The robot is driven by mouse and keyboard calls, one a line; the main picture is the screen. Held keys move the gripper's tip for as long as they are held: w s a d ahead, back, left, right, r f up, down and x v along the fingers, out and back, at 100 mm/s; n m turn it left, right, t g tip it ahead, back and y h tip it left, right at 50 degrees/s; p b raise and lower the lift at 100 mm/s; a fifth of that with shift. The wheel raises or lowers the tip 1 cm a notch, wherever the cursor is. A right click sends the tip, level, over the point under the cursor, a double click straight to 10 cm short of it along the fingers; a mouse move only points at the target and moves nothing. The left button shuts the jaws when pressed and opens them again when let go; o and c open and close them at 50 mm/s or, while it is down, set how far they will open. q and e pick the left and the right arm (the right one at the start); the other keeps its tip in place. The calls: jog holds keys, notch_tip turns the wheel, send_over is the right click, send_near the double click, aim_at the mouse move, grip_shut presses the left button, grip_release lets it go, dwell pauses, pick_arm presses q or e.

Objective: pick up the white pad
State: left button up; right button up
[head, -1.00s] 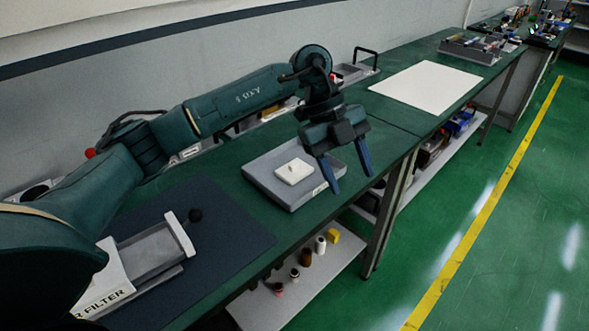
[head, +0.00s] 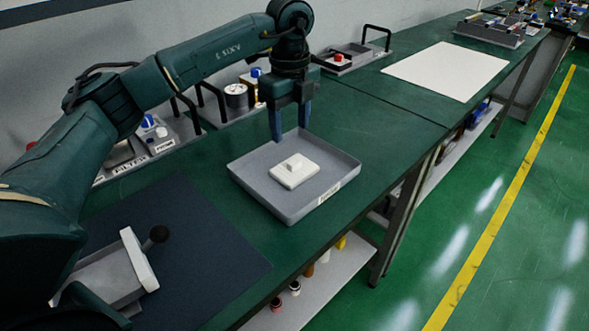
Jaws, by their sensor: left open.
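The white pad (head: 294,172) is a small square block with a raised nub on top. It lies flat in a shallow grey tray (head: 336,188) on the green workbench. My left gripper (head: 290,136) points straight down over the far edge of the tray, behind the pad in the picture. Its two blue fingers are spread apart with nothing between them. The fingertips look apart from the pad; their exact height above the tray is hard to tell. My right gripper does not show.
A filter device with a white end plate (head: 139,260) and a black knob sits on a dark mat (head: 215,245) at the left. Grey caddies with handles (head: 352,58) line the back. A white sheet (head: 447,70) lies farther right. The bench around the tray's right side is clear.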

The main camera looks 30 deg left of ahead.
aim_at(294, 167)
pick_arm(q)
notch_tip(294, 167, down, 8)
jog(key=shift+w+d+f+p, duration=0.1)
jog(key=shift+f+p, duration=0.05)
jog(key=shift+p, duration=0.35)
jog(key=c, duration=1)
